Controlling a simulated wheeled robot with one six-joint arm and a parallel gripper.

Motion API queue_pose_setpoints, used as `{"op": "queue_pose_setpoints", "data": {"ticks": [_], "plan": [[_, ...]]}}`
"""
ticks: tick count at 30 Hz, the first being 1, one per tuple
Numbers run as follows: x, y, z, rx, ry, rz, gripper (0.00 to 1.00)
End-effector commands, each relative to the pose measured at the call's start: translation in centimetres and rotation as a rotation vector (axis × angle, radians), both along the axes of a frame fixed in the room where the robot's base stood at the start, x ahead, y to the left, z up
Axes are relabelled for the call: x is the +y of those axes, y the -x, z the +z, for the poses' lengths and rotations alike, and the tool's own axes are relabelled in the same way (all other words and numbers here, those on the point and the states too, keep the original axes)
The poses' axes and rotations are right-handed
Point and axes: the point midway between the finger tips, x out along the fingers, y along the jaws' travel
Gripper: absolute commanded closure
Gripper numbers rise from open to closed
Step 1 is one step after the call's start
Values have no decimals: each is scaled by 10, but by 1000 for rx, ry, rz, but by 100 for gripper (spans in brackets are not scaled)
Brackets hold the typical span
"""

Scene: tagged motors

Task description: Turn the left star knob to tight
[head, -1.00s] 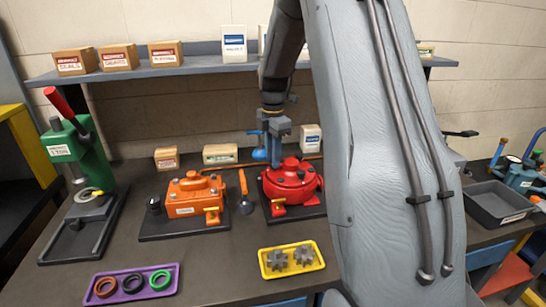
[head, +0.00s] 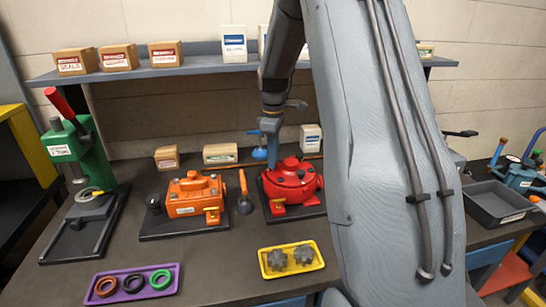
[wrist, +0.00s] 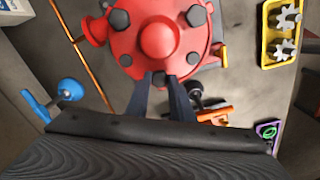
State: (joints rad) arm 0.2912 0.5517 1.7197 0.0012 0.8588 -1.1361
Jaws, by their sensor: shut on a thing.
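The red motor (head: 296,182) stands on a dark base plate in the middle of the bench. In the wrist view its round red cover (wrist: 155,40) has several dark knobs or bolts around the rim. My gripper (wrist: 161,82) points down at the cover's left edge as the head view sees it. It is shut on a small dark knob (wrist: 160,78) there, with one finger on each side. The fingers hide part of the knob, so its star shape and any tight mark cannot be made out. In the head view my gripper (head: 271,166) touches the motor's left side.
A tool with an orange handle (head: 243,183) stands close left of the red motor, beside the orange motor (head: 190,197). A blue tool (wrist: 70,88) is behind. A yellow tray (head: 316,266) with gears and a purple tray (head: 128,290) with rings lie in front.

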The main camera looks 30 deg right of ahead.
Motion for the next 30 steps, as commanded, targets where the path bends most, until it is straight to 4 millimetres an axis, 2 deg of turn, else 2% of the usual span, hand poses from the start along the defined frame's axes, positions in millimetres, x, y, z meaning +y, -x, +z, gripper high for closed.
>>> {"op": "queue_pose_setpoints", "data": {"ticks": [30], "plan": [[0,-2,4,-20,-4,-965,100]]}}
